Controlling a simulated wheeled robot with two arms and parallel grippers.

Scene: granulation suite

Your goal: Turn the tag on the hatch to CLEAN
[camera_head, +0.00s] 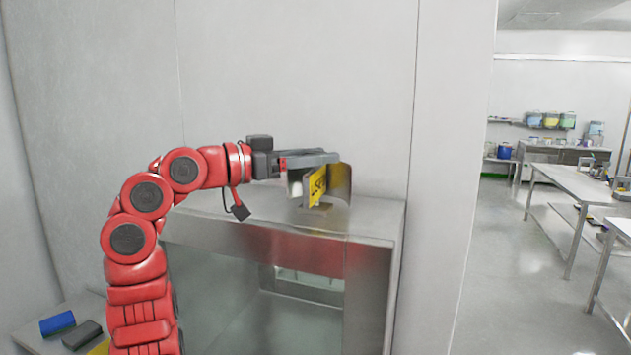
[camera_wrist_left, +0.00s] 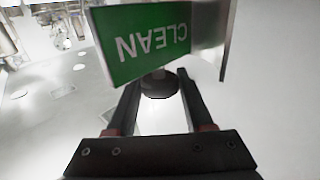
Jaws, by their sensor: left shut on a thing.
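The hatch (camera_head: 368,275) is a steel box with a glass front against the pale wall. On its top stands the tag (camera_head: 318,186), with a yellow face and dark lettering towards my head camera. In the left wrist view the tag's other face (camera_wrist_left: 140,38) is green and reads CLEAN, upside down there. Curved metal plates (camera_head: 342,183) flank the tag. My right gripper is out of view.
A blue block (camera_head: 57,322) and a dark grey block (camera_head: 82,335) lie on a low surface at bottom left. The wall rises directly behind the hatch. At right, open floor leads to steel benches (camera_head: 575,188) and a shelf with coloured tubs.

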